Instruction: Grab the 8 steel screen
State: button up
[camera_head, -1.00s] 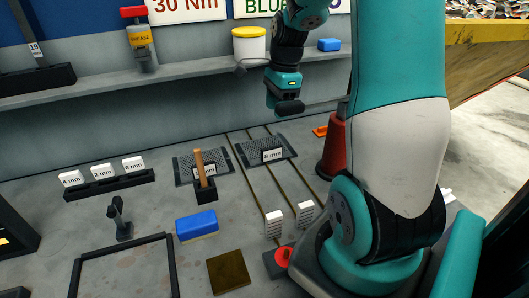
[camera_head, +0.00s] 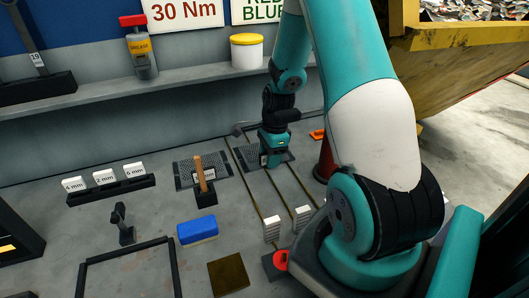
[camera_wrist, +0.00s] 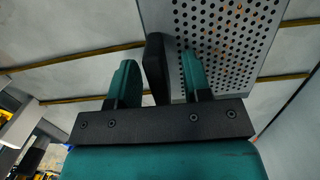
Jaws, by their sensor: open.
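The 8 mm steel screen (camera_head: 287,154) is a grey perforated plate lying on the rails at the back of the bench. My gripper (camera_head: 271,163) is down over it and hides its middle and its label. In the wrist view the screen (camera_wrist: 225,40) fills the upper right, with round holes. A dark upright handle (camera_wrist: 155,65) stands at its edge. My gripper (camera_wrist: 158,64) is open, with one teal finger on each side of this handle. The handle is closer to the left finger, and a gap shows on the right. I cannot tell whether either finger touches it.
A second mesh screen (camera_head: 222,163) lies to the left, behind a wooden-handled tool (camera_head: 200,172) in a block. A red cone (camera_head: 325,163) stands close on the right. A blue sponge (camera_head: 197,229), a black frame (camera_head: 128,252) and a labelled rack (camera_head: 112,189) lie nearer and left.

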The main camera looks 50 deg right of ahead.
grip_shut()
dwell(0.3)
